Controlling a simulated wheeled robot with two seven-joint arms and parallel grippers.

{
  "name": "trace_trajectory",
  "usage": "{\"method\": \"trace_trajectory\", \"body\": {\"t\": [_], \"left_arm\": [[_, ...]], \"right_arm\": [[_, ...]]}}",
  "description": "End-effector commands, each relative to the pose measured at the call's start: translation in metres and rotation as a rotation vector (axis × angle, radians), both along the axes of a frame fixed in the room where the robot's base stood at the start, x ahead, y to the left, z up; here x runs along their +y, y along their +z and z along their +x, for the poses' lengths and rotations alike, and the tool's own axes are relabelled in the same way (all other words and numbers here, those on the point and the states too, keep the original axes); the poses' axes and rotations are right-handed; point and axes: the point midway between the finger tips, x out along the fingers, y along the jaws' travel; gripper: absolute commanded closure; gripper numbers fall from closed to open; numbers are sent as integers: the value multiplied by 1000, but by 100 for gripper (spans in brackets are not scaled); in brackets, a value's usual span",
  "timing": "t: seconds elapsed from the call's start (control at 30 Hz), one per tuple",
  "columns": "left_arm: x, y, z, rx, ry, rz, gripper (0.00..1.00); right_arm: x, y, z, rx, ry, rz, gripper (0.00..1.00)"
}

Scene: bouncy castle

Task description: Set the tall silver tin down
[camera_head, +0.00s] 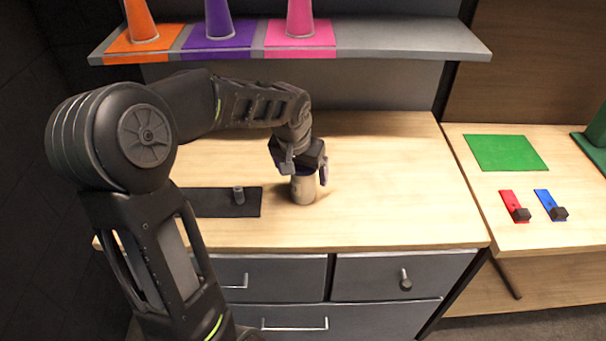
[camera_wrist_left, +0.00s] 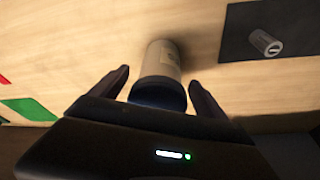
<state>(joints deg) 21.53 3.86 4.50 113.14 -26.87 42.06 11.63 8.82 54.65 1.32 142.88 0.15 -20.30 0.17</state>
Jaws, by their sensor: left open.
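The tall tin (camera_head: 303,190) stands upright on the wooden desk top, just right of a black mat (camera_head: 225,210). It looks pale silver-beige with a dark blue top. In the left wrist view the tin (camera_wrist_left: 162,72) lies between the two fingers, with its dark end nearest the gripper. My left gripper (camera_head: 305,172) is over the tin, its fingers on either side of it. In the left wrist view the gripper (camera_wrist_left: 163,90) is open, with gaps between fingers and tin. My right gripper is not in view.
A small grey cylinder (camera_head: 238,195) stands on the black mat. A grey shelf (camera_head: 410,38) above holds orange, purple and pink cones on matching mats. A side table at right has a green mat (camera_head: 505,152) and red and blue strips. Desk space right of the tin is clear.

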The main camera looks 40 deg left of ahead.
Motion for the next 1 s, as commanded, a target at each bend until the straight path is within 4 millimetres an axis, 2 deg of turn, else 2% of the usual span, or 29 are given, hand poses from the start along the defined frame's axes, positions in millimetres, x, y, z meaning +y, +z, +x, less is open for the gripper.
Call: {"method": "trace_trajectory", "body": {"t": [0.3, 0.5, 0.67, 1.0], "left_arm": [[-5, 62, -18, -6, -1, 1, 15], [-8, 92, -27, -3, -2, -1, 15], [-9, 100, -30, -1, -1, 0, 15], [-8, 100, -30, 0, 0, -1, 15]], "right_arm": [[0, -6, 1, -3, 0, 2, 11], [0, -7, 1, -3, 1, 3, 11], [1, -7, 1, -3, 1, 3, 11], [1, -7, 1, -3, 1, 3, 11]]}}
